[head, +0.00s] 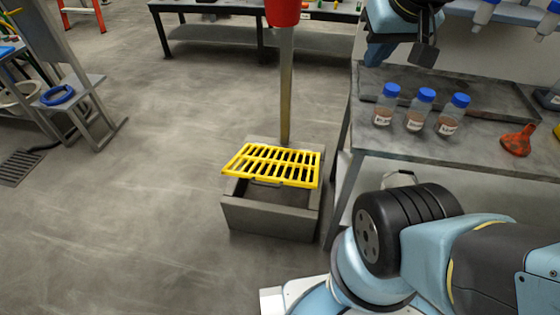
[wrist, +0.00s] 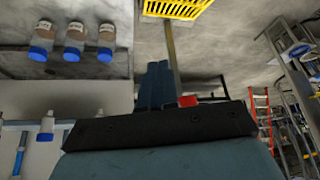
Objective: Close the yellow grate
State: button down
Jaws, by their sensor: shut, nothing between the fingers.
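The yellow grate (head: 270,165) lies over a grey open-topped box (head: 268,217) on the floor, left of the workbench. Its front edge stands above the box's front wall, and the dark inside shows beneath it, so it looks tilted up. Part of the grate also shows at the top edge of the wrist view (wrist: 178,8). My gripper (head: 424,52) is up at the top right of the head view, over the bench and well away from the grate. Its fingers (wrist: 154,85) are together and empty in the wrist view.
A metal post with a red top (head: 283,12) rises right behind the box. The workbench (head: 470,150) holds blue-capped bottles (head: 420,110) and an orange funnel (head: 518,140). The floor left of the box is clear.

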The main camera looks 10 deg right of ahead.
jog(key=w+f+n+g, duration=0.4)
jog(key=w+f+n, duration=0.4)
jog(key=w+f, duration=1.3)
jog(key=n+g+y, duration=0.2)
jog(key=n+y, duration=0.3)
send_near(281, 182)
jog(key=x, duration=0.5)
jog(key=shift+w+a, duration=0.1)
jog(key=shift+w, duration=0.15)
jog(key=shift+s+a+f, duration=0.2)
jog(key=shift+f, duration=0.4)
